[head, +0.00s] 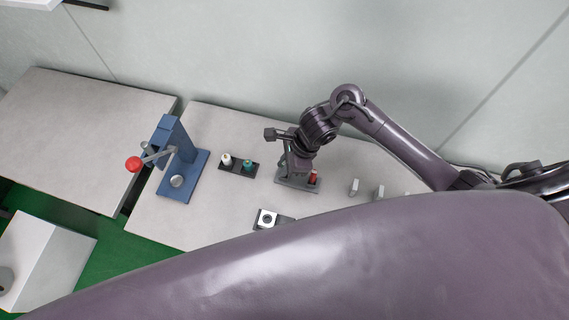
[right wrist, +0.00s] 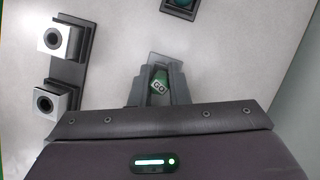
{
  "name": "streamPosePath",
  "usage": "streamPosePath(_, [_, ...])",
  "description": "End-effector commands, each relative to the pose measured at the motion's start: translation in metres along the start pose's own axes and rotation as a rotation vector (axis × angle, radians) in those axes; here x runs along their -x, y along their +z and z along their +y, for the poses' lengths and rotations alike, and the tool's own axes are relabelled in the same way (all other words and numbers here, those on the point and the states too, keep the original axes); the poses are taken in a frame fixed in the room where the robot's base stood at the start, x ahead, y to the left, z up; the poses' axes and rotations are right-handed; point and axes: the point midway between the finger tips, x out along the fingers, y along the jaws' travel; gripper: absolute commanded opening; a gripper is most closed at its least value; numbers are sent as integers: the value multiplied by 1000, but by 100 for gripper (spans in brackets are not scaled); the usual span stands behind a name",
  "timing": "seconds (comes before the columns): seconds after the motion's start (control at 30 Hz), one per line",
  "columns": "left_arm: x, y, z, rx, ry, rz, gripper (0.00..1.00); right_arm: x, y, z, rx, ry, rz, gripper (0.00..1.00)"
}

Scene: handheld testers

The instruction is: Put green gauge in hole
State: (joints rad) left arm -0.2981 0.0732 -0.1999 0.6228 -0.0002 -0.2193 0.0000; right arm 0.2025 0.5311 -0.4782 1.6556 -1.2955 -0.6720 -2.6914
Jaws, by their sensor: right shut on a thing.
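The green gauge, marked "GO", shows in the right wrist view (right wrist: 160,86) between the fingers of my right gripper (right wrist: 157,73), which is shut on it. In the head view my right gripper (head: 291,172) is low over a grey holder (head: 284,184); I cannot make out the green gauge there. A white block with a round dark hole (head: 267,218) sits on a dark base, nearer than the gripper. The right wrist view shows two such blocks, an upper one (right wrist: 60,40) and a lower one (right wrist: 52,101), left of and apart from the gripper. My left gripper is not in view.
A red piece (head: 314,177) stands at the grey holder's right end. A blue press (head: 181,170) with a red-knobbed lever stands left. Two small pale pieces are right. My own purple body part covers the front.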

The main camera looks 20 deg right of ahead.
Motion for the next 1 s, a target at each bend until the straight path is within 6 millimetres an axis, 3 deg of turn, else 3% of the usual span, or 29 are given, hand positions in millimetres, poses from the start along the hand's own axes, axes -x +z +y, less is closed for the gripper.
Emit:
streamPosePath(0.47, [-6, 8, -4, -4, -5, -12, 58, -8, -3, 0, 2, -1, 0, 0])
streamPosePath(0.5, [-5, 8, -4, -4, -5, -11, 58, -7, -3, 0, 1, -1, 0, 19])
streamPosePath(0.63, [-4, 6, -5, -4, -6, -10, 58, -6, -2, 0, 1, -1, 0, 36])
streamPosePath(1.0, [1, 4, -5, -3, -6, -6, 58, -2, 0, 0, 0, 0, -1, 37])
